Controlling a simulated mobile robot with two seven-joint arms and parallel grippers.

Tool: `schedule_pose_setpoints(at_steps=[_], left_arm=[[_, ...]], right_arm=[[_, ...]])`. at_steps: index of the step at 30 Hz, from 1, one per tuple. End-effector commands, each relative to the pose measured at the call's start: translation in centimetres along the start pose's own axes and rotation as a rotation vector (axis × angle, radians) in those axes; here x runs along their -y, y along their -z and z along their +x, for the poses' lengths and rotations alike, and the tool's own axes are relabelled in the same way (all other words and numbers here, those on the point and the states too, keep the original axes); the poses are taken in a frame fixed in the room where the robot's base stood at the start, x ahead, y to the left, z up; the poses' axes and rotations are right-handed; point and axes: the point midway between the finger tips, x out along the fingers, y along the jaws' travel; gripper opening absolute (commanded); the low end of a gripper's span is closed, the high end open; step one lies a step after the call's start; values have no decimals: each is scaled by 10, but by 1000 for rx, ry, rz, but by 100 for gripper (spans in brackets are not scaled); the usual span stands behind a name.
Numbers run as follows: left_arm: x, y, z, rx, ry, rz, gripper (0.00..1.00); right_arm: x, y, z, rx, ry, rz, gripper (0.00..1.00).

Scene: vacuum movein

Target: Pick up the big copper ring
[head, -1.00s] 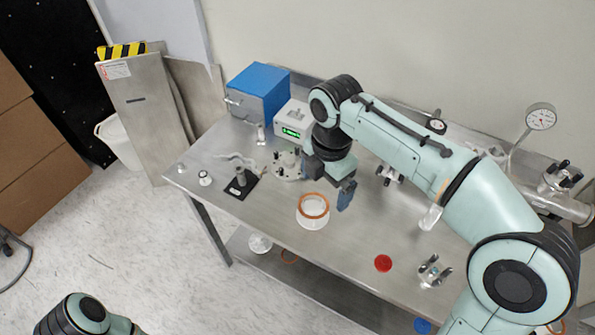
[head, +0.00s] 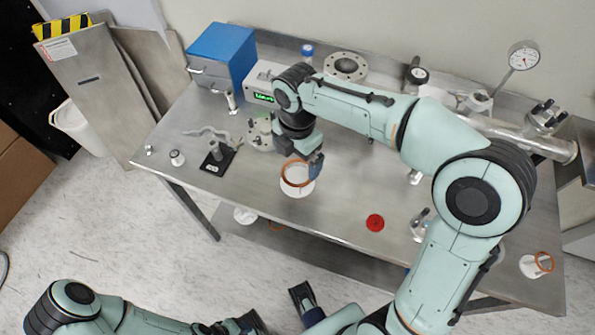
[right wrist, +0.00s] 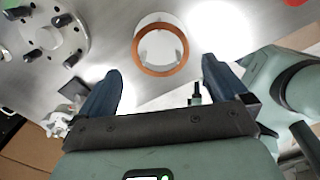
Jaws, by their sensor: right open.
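The big copper ring (head: 283,176) lies on a round white holder (head: 298,191) near the table's front edge. In the right wrist view the ring (right wrist: 160,71) appears ahead of and between the two fingers, on the white holder (right wrist: 160,18). My right gripper (head: 309,167) is open and empty, just behind and above the ring in the head view; it also shows in the right wrist view (right wrist: 160,66). I cannot tell whether a finger touches the ring.
A flanged disc with studs (head: 261,133) and a black-based fixture (head: 218,160) stand left of the ring. A red disc (head: 375,223) lies to the right. A smaller copper ring (head: 544,261) sits on a white holder at the far right. Bare table separates the red disc and ring.

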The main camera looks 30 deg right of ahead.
Motion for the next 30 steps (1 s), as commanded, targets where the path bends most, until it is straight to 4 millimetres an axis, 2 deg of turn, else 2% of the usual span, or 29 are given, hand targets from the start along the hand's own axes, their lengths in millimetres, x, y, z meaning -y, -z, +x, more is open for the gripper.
schedule_pose_setpoints(at_steps=[3,8,30], left_arm=[[1,2,4,-6,-1,1,43],[1,4,6,-11,-2,1,43],[1,4,6,-12,-3,1,43]], right_arm=[[2,-1,22,-1,5,1,100],[2,-1,39,0,3,-1,100],[2,-1,44,0,2,-1,100]])
